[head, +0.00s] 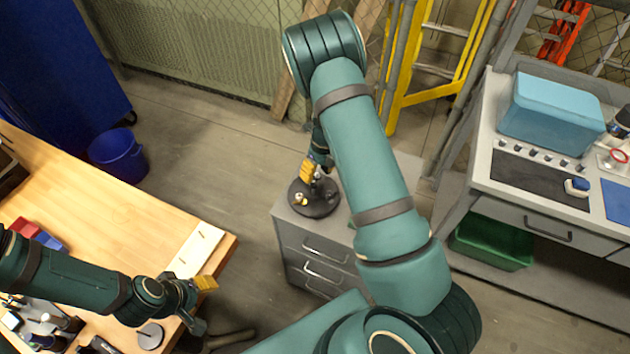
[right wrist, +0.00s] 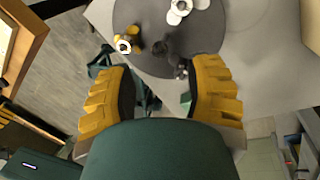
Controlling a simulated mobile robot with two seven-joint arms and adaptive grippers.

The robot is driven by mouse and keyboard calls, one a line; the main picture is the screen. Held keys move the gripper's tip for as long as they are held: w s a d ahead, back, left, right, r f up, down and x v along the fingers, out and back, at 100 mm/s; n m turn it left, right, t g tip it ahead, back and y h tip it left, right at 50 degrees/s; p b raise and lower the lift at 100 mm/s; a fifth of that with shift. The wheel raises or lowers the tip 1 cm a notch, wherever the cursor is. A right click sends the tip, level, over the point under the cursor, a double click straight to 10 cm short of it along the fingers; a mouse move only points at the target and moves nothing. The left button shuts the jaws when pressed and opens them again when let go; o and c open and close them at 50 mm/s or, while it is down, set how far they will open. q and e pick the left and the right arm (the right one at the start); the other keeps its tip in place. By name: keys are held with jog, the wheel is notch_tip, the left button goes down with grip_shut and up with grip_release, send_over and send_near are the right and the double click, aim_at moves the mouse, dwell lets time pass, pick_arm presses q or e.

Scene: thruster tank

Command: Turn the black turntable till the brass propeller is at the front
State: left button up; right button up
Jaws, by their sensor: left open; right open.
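The black turntable (head: 318,211) is a round dark disc on top of a grey drawer cabinet. It also shows in the right wrist view (right wrist: 155,20). There, a brass-coloured propeller with a white centre (right wrist: 128,44) sits at the disc's left edge, and a white propeller (right wrist: 186,8) sits at its top. A dark piece (right wrist: 160,47) stands near the middle and a small grey one (right wrist: 181,69) at the lower right edge. My right gripper (right wrist: 160,92) is open above the disc's edge, its yellow fingers apart and empty. My left gripper (head: 207,302) is open beside the wooden table.
The grey drawer cabinet (head: 318,247) stands between the wooden table (head: 120,205) and a grey workbench (head: 500,175) with a blue box (head: 552,112). A blue bucket (head: 118,156) and a yellow ladder (head: 405,85) are behind. My right arm covers part of the head view.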

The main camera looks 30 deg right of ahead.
notch_tip(320, 180, up, 7)
jog(key=d, duration=0.1)
jog(key=shift+d, duration=0.15)
jog(key=shift+f, duration=0.1)
dwell(0.3)
